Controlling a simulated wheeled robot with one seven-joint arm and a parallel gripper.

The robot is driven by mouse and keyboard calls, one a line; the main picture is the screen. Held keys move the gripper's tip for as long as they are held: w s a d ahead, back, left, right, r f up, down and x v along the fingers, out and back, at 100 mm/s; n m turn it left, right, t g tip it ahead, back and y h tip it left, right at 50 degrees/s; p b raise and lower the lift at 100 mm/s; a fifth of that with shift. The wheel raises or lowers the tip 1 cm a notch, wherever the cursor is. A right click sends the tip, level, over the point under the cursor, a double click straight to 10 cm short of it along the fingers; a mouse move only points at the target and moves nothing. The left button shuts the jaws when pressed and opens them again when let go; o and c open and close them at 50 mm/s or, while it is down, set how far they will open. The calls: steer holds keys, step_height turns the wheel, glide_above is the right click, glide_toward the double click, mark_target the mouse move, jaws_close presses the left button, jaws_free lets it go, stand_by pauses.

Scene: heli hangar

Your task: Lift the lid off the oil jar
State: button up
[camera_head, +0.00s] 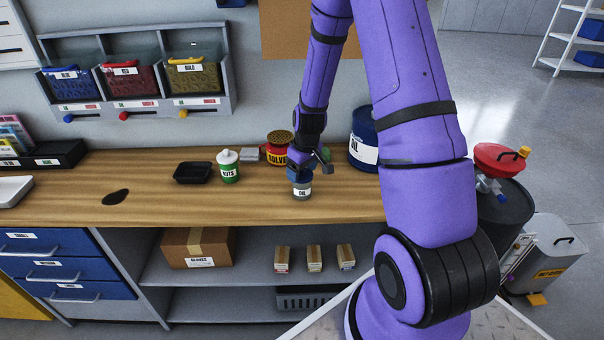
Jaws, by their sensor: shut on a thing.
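The oil jar (302,194) is a small grey jar with a white "OIL" label, standing upright near the front edge of the wooden workbench. Its blue lid (299,175) shows right above the label, at the jar's top. I cannot make out a gap between lid and jar. My gripper (301,164) comes down from above and is shut on the lid. My fingers are small and dark here, and partly merge with the lid.
A red-and-yellow solvent can (277,155) stands close behind, left of my gripper. A large blue oil drum (361,142) stands to the right, partly behind my arm. A green-white container (229,168) and black tray (192,173) sit left. The bench front (255,208) is clear.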

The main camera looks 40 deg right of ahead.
step_height(320, 180, up, 10)
steer(key=shift+f, duration=0.1)
stand_by(0.5)
